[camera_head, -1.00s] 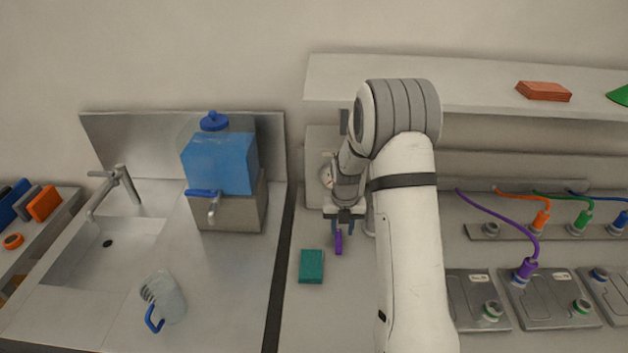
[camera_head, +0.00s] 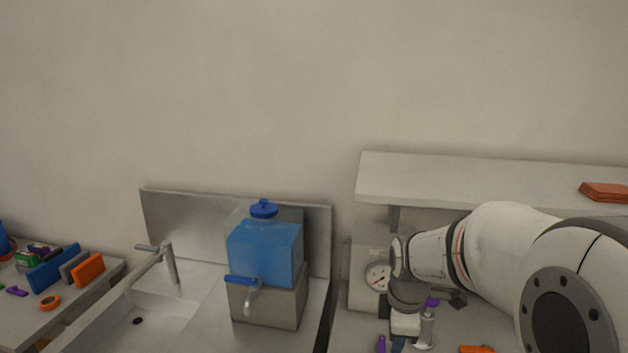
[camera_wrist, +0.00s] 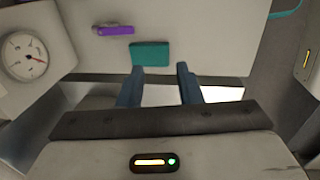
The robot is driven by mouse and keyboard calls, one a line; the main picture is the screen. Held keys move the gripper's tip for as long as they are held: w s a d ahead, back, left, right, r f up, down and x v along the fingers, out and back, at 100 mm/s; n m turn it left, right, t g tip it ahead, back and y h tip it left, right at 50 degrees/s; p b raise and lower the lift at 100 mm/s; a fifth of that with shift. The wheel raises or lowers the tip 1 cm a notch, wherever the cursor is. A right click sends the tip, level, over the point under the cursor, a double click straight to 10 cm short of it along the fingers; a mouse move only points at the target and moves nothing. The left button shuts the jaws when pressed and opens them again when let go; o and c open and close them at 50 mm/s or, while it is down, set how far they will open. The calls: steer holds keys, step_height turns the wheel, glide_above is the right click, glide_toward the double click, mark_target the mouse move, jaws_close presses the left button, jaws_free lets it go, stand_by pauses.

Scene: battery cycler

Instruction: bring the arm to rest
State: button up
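My arm (camera_head: 495,250) reaches in from the right in the head view, bent down in front of the shelf. My gripper is at the bottom edge there, mostly cut off and hidden by my own wrist. In the wrist view my gripper (camera_wrist: 159,74) has two blue fingers standing apart with nothing held between them. A teal block (camera_wrist: 150,53) lies on the counter just beyond the fingertips. A purple object (camera_wrist: 115,30) lies to its left.
A round gauge (camera_head: 377,277) stands behind my wrist, under the shelf (camera_head: 480,180). A blue water dispenser (camera_head: 265,252) and sink tap (camera_head: 170,262) are to the left. The wall above is clear.

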steer(key=s+a+r+m+t+b, duration=0.1)
steer(key=s+m+b, duration=0.2)
steer(key=s+m, duration=1.3)
steer(key=shift+a+r+t+b, duration=0.15)
steer(key=shift+t+b, duration=0.15)
steer(key=shift+s, duration=0.1)
